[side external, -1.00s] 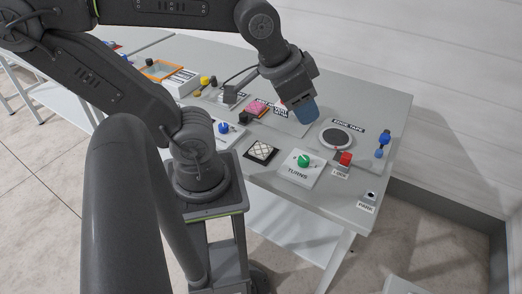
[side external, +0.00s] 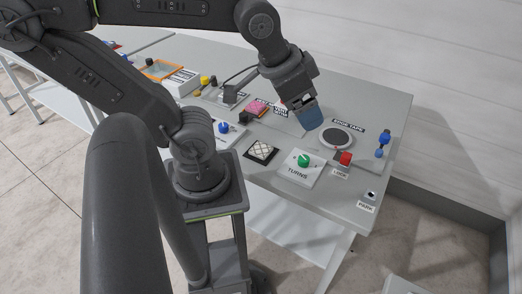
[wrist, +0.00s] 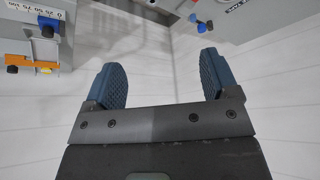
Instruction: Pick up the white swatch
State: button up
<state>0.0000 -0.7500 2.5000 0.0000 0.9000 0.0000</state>
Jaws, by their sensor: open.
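A white quilted square, which looks like the white swatch (side external: 262,149), lies in a small black frame on the near part of the table in the side view. My gripper (side external: 310,118), with blue finger pads, hangs above the table to the right of and beyond the swatch, well apart from it. In the wrist view my gripper (wrist: 164,78) is open, with its two blue ribbed pads apart and nothing between them. The swatch does not show in the wrist view.
A green TURNS knob (side external: 304,160) sits right of the swatch, and a blue knob (side external: 224,128) to its left. A round dark EDGE TAPE disc (side external: 336,138), a red LOCK button (side external: 345,158) and a blue lever (side external: 383,144) stand further right.

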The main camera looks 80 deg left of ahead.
jog(key=shift+o, duration=1)
